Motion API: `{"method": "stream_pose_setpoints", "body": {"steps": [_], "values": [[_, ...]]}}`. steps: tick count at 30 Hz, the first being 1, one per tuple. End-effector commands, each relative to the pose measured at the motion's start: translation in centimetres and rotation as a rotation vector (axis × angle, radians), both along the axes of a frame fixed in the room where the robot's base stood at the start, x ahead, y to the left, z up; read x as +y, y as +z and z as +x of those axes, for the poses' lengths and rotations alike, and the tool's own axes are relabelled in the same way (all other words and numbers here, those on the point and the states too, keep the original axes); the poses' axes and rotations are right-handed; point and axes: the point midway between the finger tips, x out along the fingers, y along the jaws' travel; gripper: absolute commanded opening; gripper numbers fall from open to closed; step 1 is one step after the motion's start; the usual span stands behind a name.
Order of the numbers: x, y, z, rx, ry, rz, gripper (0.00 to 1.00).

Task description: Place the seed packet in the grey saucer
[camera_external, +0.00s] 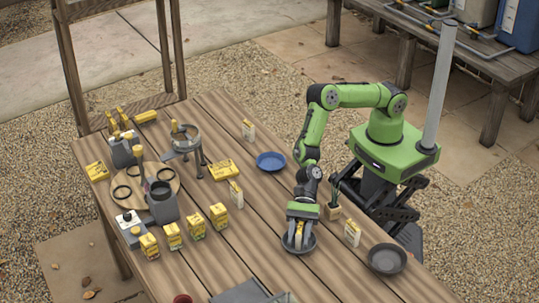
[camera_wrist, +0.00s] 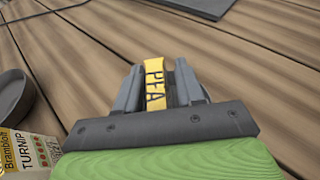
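My gripper (camera_external: 300,240) points down over the near right part of the table. A yellow seed packet marked "PEA" stands between its fingers; it shows in the external view (camera_external: 299,231) and in the wrist view (camera_wrist: 155,84). Both fingers appear to press on its sides. I cannot tell whether its lower edge is clear of the table. The grey saucer (camera_external: 387,258) lies on the table to the right of my gripper and looks empty. Its rim shows at the left edge of the wrist view (camera_wrist: 18,105).
A turnip packet (camera_wrist: 28,150), also in the external view (camera_external: 352,233), stands between my gripper and the saucer. A blue saucer (camera_external: 270,161) lies farther back. Several yellow packets (camera_external: 196,223) stand at left. A dark tray (camera_external: 240,292) is at the front.

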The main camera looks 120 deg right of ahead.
Motion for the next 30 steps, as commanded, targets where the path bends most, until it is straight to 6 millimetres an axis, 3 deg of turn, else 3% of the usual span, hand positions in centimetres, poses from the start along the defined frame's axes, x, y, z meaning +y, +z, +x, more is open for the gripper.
{"method": "stream_pose_setpoints", "body": {"steps": [11,24,30], "values": [[0.0,0.5,0.0,-0.001,0.000,0.000,0.48],[-6.8,4.3,-6.6,0.001,-0.004,0.000,0.48],[-7.8,5.0,-7.9,0.000,0.000,0.001,0.48]]}}
